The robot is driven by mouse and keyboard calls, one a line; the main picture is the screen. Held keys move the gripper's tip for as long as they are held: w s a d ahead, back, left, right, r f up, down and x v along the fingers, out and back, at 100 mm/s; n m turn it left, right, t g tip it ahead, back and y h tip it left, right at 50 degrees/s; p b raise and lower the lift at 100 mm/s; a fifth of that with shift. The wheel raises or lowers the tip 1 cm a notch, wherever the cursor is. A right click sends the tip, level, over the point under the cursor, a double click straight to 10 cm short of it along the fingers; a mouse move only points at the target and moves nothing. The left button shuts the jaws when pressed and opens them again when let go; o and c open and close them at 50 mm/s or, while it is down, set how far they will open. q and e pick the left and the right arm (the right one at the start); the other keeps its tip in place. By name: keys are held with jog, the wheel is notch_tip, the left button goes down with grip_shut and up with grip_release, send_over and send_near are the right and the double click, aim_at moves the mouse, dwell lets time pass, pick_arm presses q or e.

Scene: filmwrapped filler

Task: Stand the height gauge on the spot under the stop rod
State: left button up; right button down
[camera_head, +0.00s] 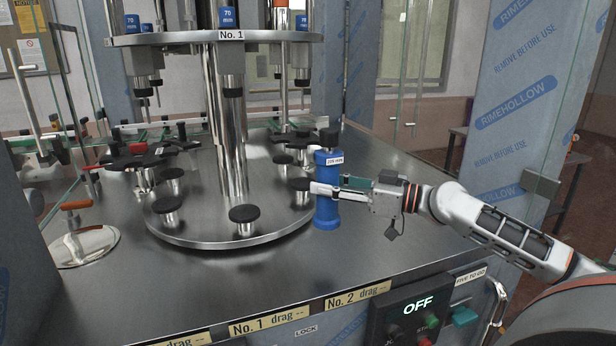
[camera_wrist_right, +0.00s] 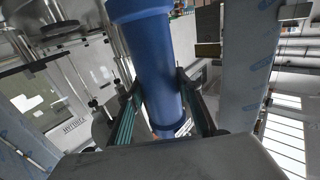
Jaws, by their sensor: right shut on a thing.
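The height gauge (camera_head: 327,210) is a blue cylinder with a white label and a black top. It is upright in the head view, beside the right edge of the lower round plate. My right gripper (camera_head: 322,188) reaches in from the right and is shut on its middle. The gauge also fills the centre of the right wrist view (camera_wrist_right: 155,60), between the two fingers. Whether its base touches the steel top, I cannot tell. Several rods with black ends hang from the upper disc, one at the front (camera_head: 232,92); which is the stop rod is unclear. My left gripper is out of view.
The lower round plate (camera_head: 215,238) carries several black-topped pedestals, one at the front (camera_head: 244,214). A steel column rises from its middle. Glass panels stand left and right. The steel top (camera_head: 390,165) is clear behind my right gripper. A control panel reads OFF (camera_head: 418,305).

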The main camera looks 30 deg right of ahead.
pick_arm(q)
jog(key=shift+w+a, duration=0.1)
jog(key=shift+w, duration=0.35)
pick_arm(e)
jog(key=shift+m+t+h, duration=0.4)
jog(key=shift+h, duration=0.2)
jog(key=d+f, duration=0.1)
jog(key=d, duration=0.1)
jog(key=s+d+f, duration=0.1)
jog(key=d+f, duration=0.1)
jog(key=shift+d+f, duration=0.1)
jog(key=shift+d, duration=0.15)
pick_arm(q)
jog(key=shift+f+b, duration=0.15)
jog(key=shift+b, duration=0.25)
pick_arm(e)
jog(key=shift+s, duration=0.1)
